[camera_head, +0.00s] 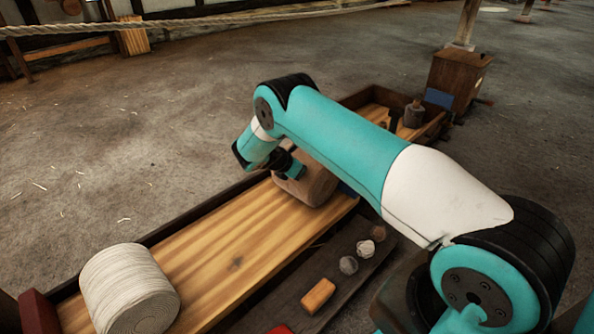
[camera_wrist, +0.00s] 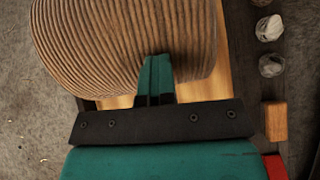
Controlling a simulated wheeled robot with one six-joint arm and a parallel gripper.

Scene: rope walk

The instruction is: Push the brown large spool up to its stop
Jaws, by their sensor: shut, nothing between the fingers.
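The brown large spool (camera_head: 308,187), wound with ribbed cord, lies on its side on the long wooden track (camera_head: 235,250), partly hidden by my arm. It fills the top of the wrist view (camera_wrist: 120,40). My gripper (camera_head: 287,170) is shut and empty, at the spool's near-left side. In the wrist view its closed fingertips (camera_wrist: 156,70) overlap the spool's lower edge; whether they touch it I cannot tell. A red block (camera_head: 38,310) stands at the track's left end. A blue piece (camera_head: 438,98) shows toward the far end. Which one is the stop is not clear.
A cream spool (camera_head: 130,290) lies on the track's left part. A side shelf holds an orange block (camera_head: 318,296) and small twine balls (camera_head: 348,265). A wooden box (camera_head: 460,78) stands beyond the far end. The track between the two spools is clear.

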